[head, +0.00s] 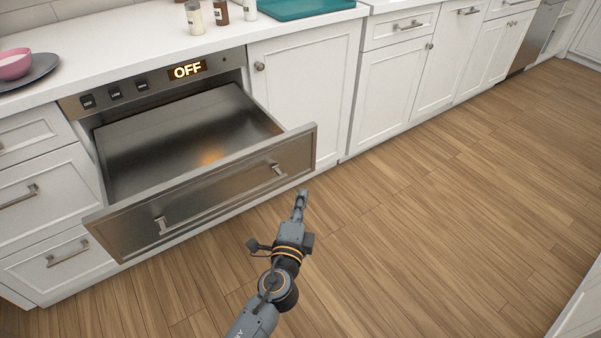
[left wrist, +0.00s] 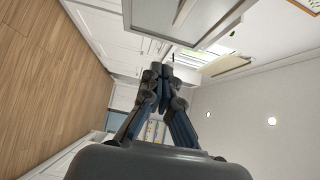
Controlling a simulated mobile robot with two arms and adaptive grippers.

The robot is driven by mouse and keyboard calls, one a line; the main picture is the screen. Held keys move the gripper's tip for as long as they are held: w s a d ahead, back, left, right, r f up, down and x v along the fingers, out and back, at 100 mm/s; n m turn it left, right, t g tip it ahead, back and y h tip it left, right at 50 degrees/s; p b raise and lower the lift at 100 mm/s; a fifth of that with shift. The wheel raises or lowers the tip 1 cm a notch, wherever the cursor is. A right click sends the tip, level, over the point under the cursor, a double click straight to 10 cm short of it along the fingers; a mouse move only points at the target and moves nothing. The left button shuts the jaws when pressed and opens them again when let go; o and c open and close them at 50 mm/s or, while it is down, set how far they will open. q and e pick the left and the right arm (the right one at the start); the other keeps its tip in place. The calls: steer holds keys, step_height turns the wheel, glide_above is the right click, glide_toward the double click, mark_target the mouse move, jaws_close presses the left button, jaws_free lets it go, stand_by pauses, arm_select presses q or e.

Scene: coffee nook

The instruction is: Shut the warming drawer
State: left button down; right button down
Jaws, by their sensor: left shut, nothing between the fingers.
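The warming drawer (head: 215,192) is stainless steel and stands pulled well out from its housing under the counter, in the head view's left half. Its front panel carries two bar handles, and its inside looks empty. A control panel above it (head: 150,83) reads OFF. My left gripper (head: 303,193) is shut and empty, in front of the drawer's right end and apart from it in the picture; the exact gap is hard to tell. In the left wrist view the gripper's fingers (left wrist: 158,72) are together with nothing between them. The right gripper is not in view.
White cabinets (head: 300,90) flank the drawer. On the counter (head: 130,40) are a pink bowl (head: 14,65) on a dark plate, several small bottles (head: 220,12) and a teal tray (head: 300,8). The wooden floor (head: 430,220) to the right is clear.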

arm_select(q)
glide_toward(301, 159)
steer(key=w+d, duration=0.3)
steer(key=shift+w+a, duration=0.7)
steer(key=shift+w, duration=0.2)
steer(key=shift+w+a, duration=0.3)
steer(key=shift+w, duration=0.15)
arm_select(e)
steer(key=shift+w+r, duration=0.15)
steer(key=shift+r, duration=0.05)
